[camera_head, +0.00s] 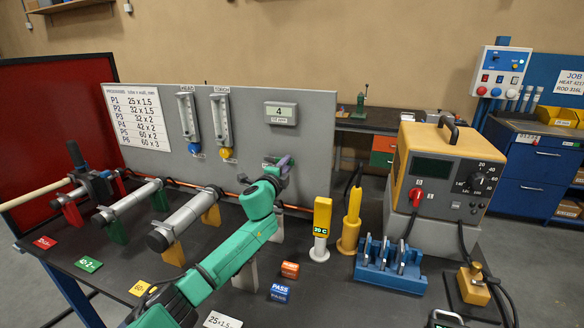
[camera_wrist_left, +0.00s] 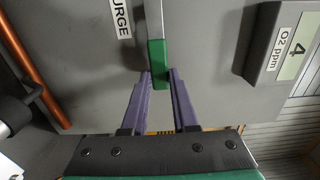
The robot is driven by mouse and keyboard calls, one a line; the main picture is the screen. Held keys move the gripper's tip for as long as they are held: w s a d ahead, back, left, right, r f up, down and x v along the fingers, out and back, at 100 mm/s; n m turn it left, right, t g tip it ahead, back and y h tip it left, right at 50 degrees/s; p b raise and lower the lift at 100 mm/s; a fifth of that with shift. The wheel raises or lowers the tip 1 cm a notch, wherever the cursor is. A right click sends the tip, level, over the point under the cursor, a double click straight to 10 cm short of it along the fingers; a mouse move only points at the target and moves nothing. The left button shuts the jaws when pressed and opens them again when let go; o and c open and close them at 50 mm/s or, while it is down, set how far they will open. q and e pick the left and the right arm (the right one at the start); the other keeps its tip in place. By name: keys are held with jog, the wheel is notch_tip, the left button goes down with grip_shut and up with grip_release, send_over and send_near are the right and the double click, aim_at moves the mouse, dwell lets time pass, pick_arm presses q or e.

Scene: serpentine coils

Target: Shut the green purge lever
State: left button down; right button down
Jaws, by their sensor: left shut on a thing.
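The green purge lever (camera_wrist_left: 158,62) shows in the left wrist view as a green grip on a pale metal stem that runs up out of the picture, beside a label ending in "URGE" (camera_wrist_left: 121,18). My left gripper (camera_wrist_left: 159,75) has its two purple fingers on either side of the grip's end and is shut on it. In the head view the left gripper (camera_head: 285,162) is at the lower right part of the grey panel (camera_head: 300,143), under the O2 display (camera_head: 281,112). There the lever is mostly hidden by my gripper. My right gripper is not in view.
Two flowmeters (camera_head: 221,122) are on the panel, left of my gripper. A copper pipe (camera_wrist_left: 30,75) runs near the panel. Tubes on coloured stands (camera_head: 187,218) are at left on the bench. A yellow welding unit (camera_head: 440,175) and blue rack (camera_head: 388,272) stand at right.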

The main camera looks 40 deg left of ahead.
pick_arm(q)
jog(key=shift+d+f, duration=0.1)
jog(key=shift+f, duration=0.05)
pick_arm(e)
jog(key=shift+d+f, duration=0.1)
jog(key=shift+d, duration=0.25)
pick_arm(q)
jog(key=c, duration=0.7)
grip_release()
jog(key=shift+s+d, duration=0.1)
jog(key=shift+s, duration=0.4)
jog(key=b+v, duration=0.2)
jog(key=v, duration=1.1)
jog(key=shift+s+d, duration=0.2)
jog(key=shift+s, duration=0.05)
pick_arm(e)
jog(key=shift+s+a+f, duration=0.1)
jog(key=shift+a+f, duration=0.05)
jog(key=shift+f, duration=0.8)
